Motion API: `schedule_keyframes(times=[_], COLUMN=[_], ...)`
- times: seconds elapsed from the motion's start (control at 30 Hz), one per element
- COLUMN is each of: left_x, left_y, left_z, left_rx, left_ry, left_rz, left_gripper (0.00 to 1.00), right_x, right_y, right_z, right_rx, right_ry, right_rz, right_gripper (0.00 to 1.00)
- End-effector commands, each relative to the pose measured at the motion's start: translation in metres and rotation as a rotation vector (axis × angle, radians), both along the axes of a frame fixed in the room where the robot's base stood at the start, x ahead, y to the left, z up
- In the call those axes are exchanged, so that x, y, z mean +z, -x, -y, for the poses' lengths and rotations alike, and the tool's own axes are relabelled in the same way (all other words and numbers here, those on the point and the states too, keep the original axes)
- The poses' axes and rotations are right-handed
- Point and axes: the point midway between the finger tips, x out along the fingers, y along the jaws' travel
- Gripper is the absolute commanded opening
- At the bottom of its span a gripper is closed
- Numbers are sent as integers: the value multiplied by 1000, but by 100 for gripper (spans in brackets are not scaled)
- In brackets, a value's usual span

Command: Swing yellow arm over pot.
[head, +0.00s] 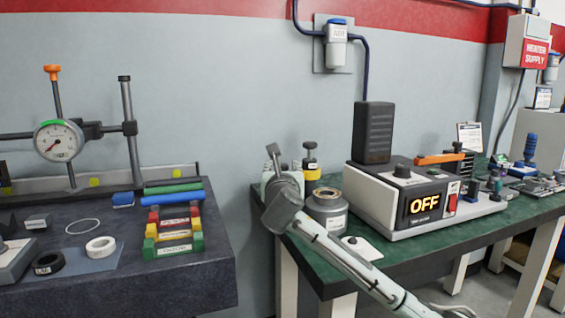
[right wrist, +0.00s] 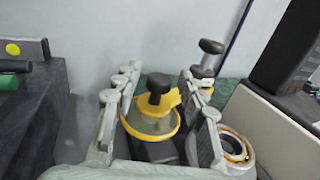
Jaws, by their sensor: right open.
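In the right wrist view, a yellow arm (right wrist: 168,100) with a yellow-rimmed round head and a black upright knob (right wrist: 159,84) lies between the fingers of my right gripper (right wrist: 157,78). The fingers are apart, one on each side; I see no clear contact. In the head view, my right gripper (head: 274,158) is at the left end of the green bench and hides most of the yellow arm. The grey pot (head: 327,213), with an open ringed top, stands just right of the gripper; its rim also shows in the right wrist view (right wrist: 240,143). My left gripper is not in view.
A black-topped post with a yellow band (head: 311,160) stands behind the pot. A white control box reading OFF (head: 380,190) is right of it. A small white plate (head: 362,248) lies in front. A dark table (head: 180,280) with a dial gauge (head: 58,140) is left, across a gap.

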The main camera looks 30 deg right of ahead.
Motion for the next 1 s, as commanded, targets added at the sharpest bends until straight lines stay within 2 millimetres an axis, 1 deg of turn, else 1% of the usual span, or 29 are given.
schedule_keyframes(times=[0.03,0.1,0.3,0.43,0.63,0.67,0.9,1.0], left_x=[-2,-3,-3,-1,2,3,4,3], left_y=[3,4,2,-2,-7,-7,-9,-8], left_z=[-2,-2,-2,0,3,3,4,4], left_rx=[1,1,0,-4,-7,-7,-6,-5], left_ry=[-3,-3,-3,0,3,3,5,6], left_rz=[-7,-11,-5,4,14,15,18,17], left_gripper=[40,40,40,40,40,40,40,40], right_x=[0,0,0,-1,-1,-1,-1,-1], right_y=[-8,-17,-36,-41,-41,-41,-41,-41], right_z=[6,11,24,27,27,27,27,27], right_rx=[-3,-2,-1,0,1,1,1,1], right_ry=[-2,-3,-2,-1,-1,-1,-1,-1], right_rz=[-1,-1,-1,0,0,0,0,0], right_gripper=[41,41,41,41,41,40,10,0])
